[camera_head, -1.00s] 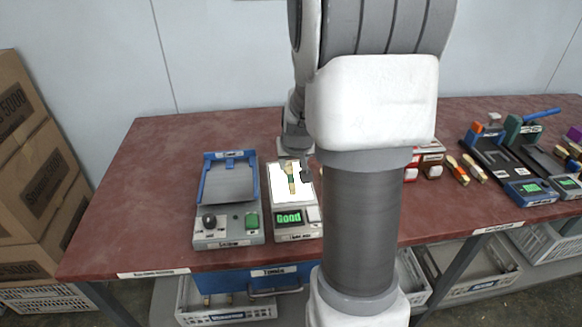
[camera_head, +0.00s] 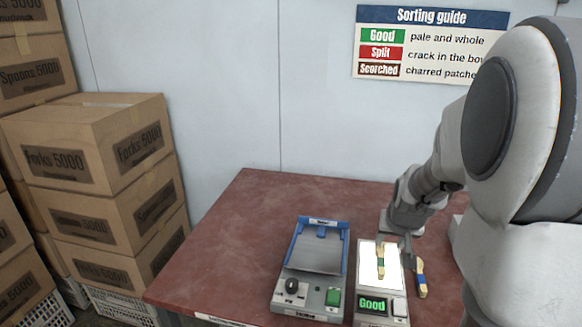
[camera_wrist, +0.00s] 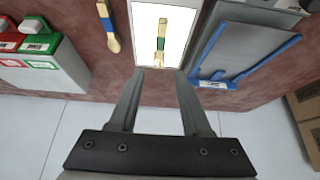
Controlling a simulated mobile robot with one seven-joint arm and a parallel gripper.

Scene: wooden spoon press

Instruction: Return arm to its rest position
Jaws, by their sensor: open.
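My gripper (camera_head: 398,246) is over the table (camera_head: 215,245) by the lit inspection device (camera_head: 368,319). In the wrist view my gripper (camera_wrist: 160,74) has its two fingers apart with nothing held between them. A wooden spoon with a green band (camera_head: 381,268) lies on the device's white panel. In the wrist view this spoon (camera_wrist: 160,45) lies just beyond the fingertips. The device's screen reads "Good". My arm reaches in from the right and hides part of the table.
A grey and blue device (camera_head: 318,256) with a knob and green button stands left of the lit one. A spoon with a blue band (camera_head: 421,280) lies to its right. Cartons (camera_head: 92,150) are stacked at the left. A sorting guide (camera_head: 428,43) hangs on the wall.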

